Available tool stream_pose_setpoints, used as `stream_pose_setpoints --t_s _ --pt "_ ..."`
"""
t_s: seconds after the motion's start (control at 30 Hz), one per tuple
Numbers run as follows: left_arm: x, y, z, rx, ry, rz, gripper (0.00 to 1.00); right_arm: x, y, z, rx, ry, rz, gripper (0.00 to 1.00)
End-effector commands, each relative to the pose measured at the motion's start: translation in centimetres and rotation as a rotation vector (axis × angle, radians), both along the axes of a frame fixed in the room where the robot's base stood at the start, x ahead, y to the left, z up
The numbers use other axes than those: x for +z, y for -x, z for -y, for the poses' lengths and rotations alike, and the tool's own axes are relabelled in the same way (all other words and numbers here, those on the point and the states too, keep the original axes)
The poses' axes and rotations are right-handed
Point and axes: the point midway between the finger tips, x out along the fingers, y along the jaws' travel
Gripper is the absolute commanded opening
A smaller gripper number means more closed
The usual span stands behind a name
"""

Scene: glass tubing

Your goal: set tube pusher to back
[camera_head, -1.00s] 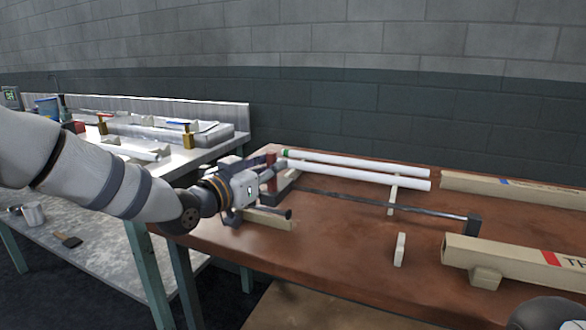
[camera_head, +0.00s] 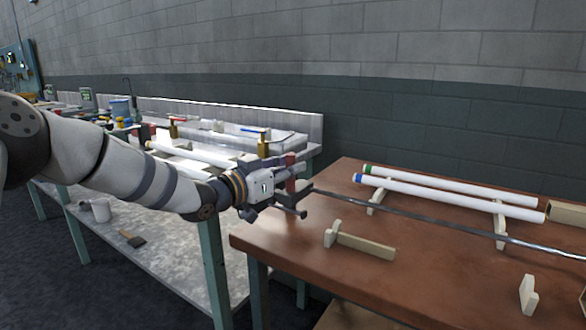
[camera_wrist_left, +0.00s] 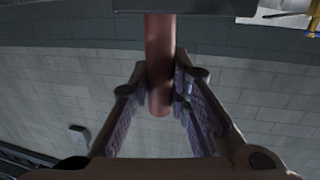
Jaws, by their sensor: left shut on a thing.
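The tube pusher (camera_head: 420,214) is a long thin dark rod with an upright red handle at its left end. My left gripper (camera_head: 292,178) is shut on that handle, just beyond the left edge of the brown table (camera_head: 420,275). The rod runs right across the table past a wooden rest, and its far end is out of view. In the left wrist view the red handle (camera_wrist_left: 159,70) stands between the two fingers. Two white tubes lie behind the rod, one with a green end (camera_head: 450,186) and one with a blue end (camera_head: 440,195). My right gripper is not in view.
Wooden rests (camera_head: 500,225) carry the tubes. A wooden piece (camera_head: 365,246) lies near the front left, and another (camera_head: 527,297) stands at front right. A grey bench (camera_head: 165,255) with clamps and tools is at left, separated from the brown table by a gap.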

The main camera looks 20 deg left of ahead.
Motion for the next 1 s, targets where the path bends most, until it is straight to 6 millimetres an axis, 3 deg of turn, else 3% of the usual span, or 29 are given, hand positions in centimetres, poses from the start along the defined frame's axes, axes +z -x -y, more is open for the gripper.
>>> stream_pose_setpoints --t_s 0.27,0.3,0.37,0.73,1.0 --pt "-0.3 0.0 0.0 0.000 -0.003 -0.005 0.00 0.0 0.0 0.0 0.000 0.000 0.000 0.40" --pt "-0.2 0.0 0.0 0.000 -0.003 -0.005 0.26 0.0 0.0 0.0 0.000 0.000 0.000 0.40" --pt "-0.2 0.0 0.0 0.000 -0.002 -0.004 0.38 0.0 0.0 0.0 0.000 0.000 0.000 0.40" --pt "0.0 0.7 -0.5 0.001 0.000 -0.001 0.38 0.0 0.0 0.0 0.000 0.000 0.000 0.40" --pt "0.0 6.8 -3.8 0.002 0.003 -0.003 0.38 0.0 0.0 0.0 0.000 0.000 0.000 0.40"
